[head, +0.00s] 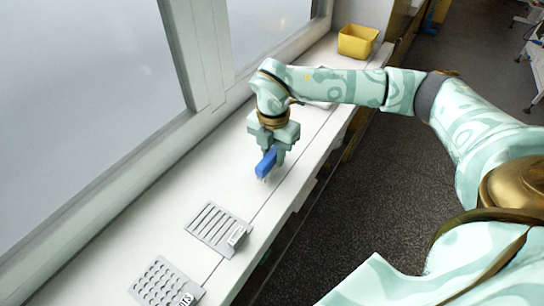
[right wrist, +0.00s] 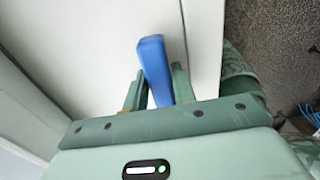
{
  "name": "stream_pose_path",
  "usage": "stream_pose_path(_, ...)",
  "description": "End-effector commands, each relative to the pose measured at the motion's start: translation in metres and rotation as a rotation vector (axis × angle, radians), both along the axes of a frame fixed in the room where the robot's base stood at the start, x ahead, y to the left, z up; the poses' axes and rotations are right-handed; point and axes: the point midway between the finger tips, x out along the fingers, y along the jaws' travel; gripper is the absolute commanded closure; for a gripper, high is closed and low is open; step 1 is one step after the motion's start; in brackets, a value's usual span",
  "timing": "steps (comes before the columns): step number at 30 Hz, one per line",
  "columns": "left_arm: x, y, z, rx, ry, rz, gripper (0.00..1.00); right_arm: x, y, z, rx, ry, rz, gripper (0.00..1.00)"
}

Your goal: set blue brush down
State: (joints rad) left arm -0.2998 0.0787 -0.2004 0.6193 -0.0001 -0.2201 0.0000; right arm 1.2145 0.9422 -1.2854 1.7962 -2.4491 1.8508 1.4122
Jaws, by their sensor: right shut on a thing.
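The blue brush (head: 266,163) is held between the fingers of my right gripper (head: 272,155). In the head view it points down over the white counter (head: 210,190), with pale bristles at its lower end. I cannot tell whether it touches the surface. In the right wrist view the blue brush (right wrist: 154,65) sticks out from between the green fingers of my right gripper (right wrist: 156,90), over white counter. My left gripper is not in view.
A grey slotted rack (head: 218,228) lies nearer on the counter, and a grey tray with round holes (head: 163,285) lies nearer still. A yellow bin (head: 357,41) stands at the far end. Windows line the left side. Counter around the brush is clear.

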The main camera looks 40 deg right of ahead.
Motion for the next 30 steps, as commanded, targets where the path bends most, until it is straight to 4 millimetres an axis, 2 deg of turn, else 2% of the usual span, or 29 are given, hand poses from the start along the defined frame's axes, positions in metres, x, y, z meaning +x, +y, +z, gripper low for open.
stream_pose_path(1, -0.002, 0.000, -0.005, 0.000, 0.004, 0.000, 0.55, 0.000, 0.000, -0.010, 0.000, 0.002, 0.000, 0.97)
stream_pose_path(2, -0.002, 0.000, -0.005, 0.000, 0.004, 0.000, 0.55, 0.000, 0.000, -0.011, 0.001, 0.001, -0.001, 0.97)
stream_pose_path(12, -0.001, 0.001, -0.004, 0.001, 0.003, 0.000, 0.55, 0.000, 0.000, -0.011, 0.000, -0.001, 0.000, 0.97)
stream_pose_path(13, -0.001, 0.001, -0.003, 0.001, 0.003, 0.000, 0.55, 0.000, 0.000, -0.011, 0.000, -0.001, 0.000, 0.65)
stream_pose_path(15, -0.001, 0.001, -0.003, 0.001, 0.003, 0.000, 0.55, 0.000, 0.000, -0.011, 0.000, -0.001, 0.000, 0.52)
stream_pose_path(25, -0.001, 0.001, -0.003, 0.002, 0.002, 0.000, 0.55, 0.000, 0.000, -0.006, 0.000, -0.002, 0.000, 0.52)
stream_pose_path(30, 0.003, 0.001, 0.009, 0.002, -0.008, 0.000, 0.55, 0.000, 0.001, 0.027, 0.001, -0.007, 0.001, 0.52)
